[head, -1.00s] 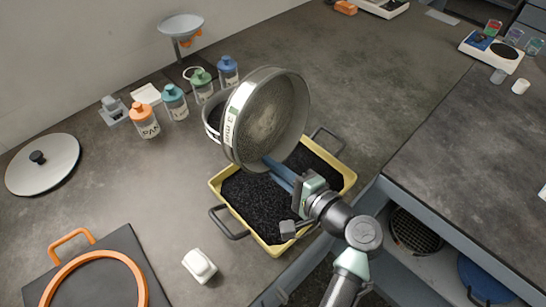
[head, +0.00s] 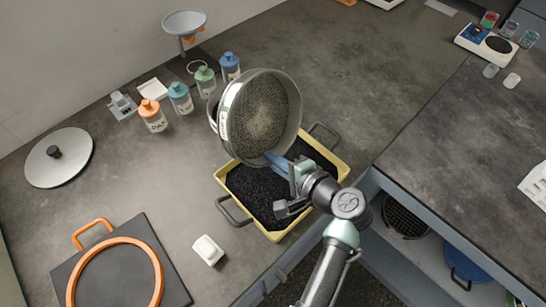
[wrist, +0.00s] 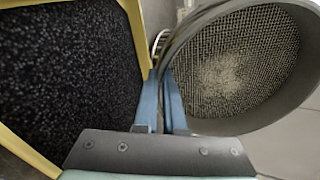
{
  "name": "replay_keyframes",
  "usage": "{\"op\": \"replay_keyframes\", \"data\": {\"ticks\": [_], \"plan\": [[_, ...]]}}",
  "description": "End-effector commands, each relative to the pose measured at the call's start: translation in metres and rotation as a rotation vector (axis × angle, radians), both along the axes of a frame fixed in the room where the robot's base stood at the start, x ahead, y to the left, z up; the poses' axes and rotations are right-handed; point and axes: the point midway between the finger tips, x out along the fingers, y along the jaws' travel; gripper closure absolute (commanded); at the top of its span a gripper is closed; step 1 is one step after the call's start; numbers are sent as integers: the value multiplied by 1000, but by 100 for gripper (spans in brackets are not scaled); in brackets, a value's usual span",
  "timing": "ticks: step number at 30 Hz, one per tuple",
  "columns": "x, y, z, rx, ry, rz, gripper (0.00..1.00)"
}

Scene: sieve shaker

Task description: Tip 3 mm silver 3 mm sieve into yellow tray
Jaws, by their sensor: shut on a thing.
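The silver sieve (head: 258,112), with a label on its outer wall, is tipped steeply on its side above the yellow tray (head: 283,235). My gripper (head: 276,163) is shut on the sieve's lower rim with its blue fingers. In the wrist view the fingers (wrist: 162,88) pinch the sieve's wall (wrist: 205,22), and a pale patch of grains shows on the mesh. The tray stands on the bench below and holds black granules (head: 256,192). The sieve and my gripper hide part of the tray's back.
Several capped bottles (head: 181,98) stand behind and left of the sieve. A round lid (head: 60,160) and a dark board with an orange ring (head: 115,265) lie at left. A small white block (head: 208,250) sits near the tray's front left. The bench right of the sieve is clear.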

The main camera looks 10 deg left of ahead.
Motion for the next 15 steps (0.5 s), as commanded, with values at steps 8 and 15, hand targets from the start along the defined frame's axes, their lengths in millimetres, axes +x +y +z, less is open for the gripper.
{"op": "replay_keyframes", "data": {"ticks": [8,15], "plan": [[1,1,13,-89,55,0,100],[1,1,17,-181,113,1,100]]}}
